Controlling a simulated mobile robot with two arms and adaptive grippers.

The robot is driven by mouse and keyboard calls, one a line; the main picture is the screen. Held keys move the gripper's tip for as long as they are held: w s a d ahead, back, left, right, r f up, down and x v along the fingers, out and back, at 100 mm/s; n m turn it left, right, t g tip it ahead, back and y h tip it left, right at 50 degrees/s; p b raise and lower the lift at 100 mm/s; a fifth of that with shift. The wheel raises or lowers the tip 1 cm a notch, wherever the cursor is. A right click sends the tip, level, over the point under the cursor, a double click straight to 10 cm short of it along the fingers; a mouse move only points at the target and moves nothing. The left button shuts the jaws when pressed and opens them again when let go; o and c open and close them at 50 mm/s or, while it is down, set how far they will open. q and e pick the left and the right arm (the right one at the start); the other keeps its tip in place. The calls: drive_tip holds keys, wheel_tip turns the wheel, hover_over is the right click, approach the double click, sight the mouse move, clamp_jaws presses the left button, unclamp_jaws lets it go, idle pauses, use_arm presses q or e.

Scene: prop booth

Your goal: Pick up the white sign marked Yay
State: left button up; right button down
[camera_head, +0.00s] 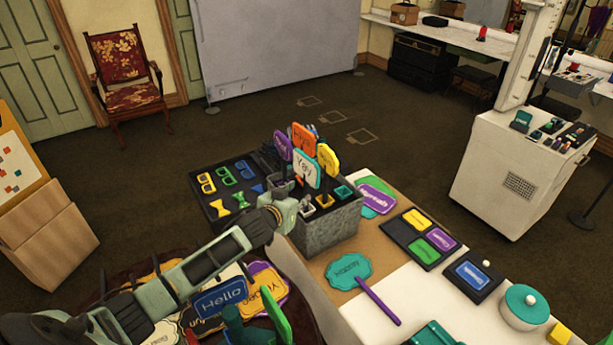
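The white sign marked Yay (306,168), with a teal edge, stands upright among other signs above a grey speckled holder box (330,232). Purple (282,145), orange (303,139) and yellow (327,160) signs crowd close around it. My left arm reaches in from the lower left. Its gripper (291,194) is at the near left side of the box, just below and left of the white sign. The fingers are small and partly hidden, so I cannot tell whether they are open or touch the sign's stick. My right gripper does not show.
A black tray of glasses and bow ties (212,206) lies left of the box. A teal paddle sign (349,270) with a purple handle lies in front on the table. More signs, including a blue Hello (220,298), lie below my arm. Trays (410,249) stand right.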

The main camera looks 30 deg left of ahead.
sight(305, 192)
use_arm(q)
drive_tip(key=p+x, duration=0.1)
drive_tip(key=x, duration=0.2)
drive_tip(key=shift+w+d, duration=0.15)
drive_tip(key=shift+w, duration=0.25)
drive_tip(key=shift+x, duration=0.8)
drive_tip(key=shift+s, duration=0.1)
drive_tip(key=shift+c, duration=0.2)
clamp_jaws()
